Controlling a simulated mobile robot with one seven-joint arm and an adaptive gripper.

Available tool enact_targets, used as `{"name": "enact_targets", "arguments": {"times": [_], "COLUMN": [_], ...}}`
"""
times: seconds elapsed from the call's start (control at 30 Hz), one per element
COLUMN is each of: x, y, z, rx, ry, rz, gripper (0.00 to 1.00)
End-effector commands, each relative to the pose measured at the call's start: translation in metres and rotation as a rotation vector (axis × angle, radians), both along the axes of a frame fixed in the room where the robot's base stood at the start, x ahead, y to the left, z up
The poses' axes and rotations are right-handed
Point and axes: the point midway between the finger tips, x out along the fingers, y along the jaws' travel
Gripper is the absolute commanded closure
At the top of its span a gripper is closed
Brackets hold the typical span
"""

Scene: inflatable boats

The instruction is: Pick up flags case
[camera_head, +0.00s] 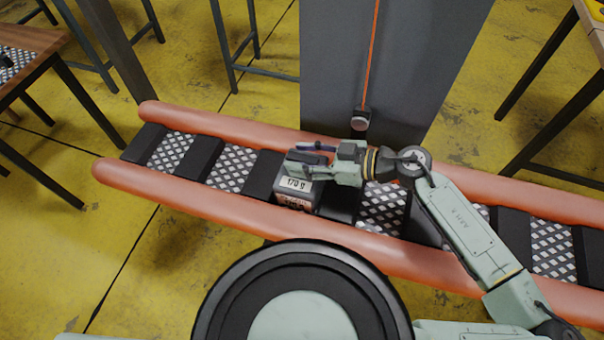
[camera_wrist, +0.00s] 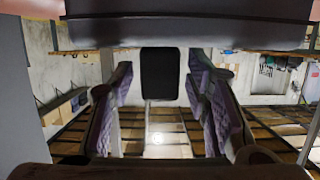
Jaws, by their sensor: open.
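A small dark grey box with a pale label reading "170 g" (camera_head: 295,197) sits in the boat between the tubes, partly hidden by my gripper. No marking that I can read names it as the flags case. My gripper (camera_head: 306,159) is just above and behind this box in the head view, pointing left, with its fingers apart. In the wrist view its two purple-padded fingers (camera_wrist: 163,95) stand wide apart at left and right. A dark rounded rectangle (camera_wrist: 160,73) shows between them; I cannot tell what it is.
The orange inflatable boat (camera_head: 222,122) lies across the view, with black crosspieces and a patterned floor. A grey pillar (camera_head: 400,60) with an orange cord (camera_head: 372,50) rises behind it. A wooden table (camera_head: 25,45) stands at left. Yellow floor (camera_head: 215,255) is clear in front at left.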

Motion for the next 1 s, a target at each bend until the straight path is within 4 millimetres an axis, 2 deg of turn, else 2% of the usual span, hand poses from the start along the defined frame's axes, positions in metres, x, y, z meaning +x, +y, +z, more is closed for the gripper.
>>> {"name": "enact_targets", "arguments": {"times": [0.13, 0.77, 1.0], "x": [0.0000, -0.0001, -0.0001], "y": [-0.0004, -0.0007, -0.0006], "z": [-0.0005, -0.0001, 0.0000], "rx": [0.000, 0.000, 0.000], "ry": [0.000, 0.000, -0.001], "rz": [0.000, 0.000, 0.000], "gripper": [0.57, 0.99, 1.00]}}
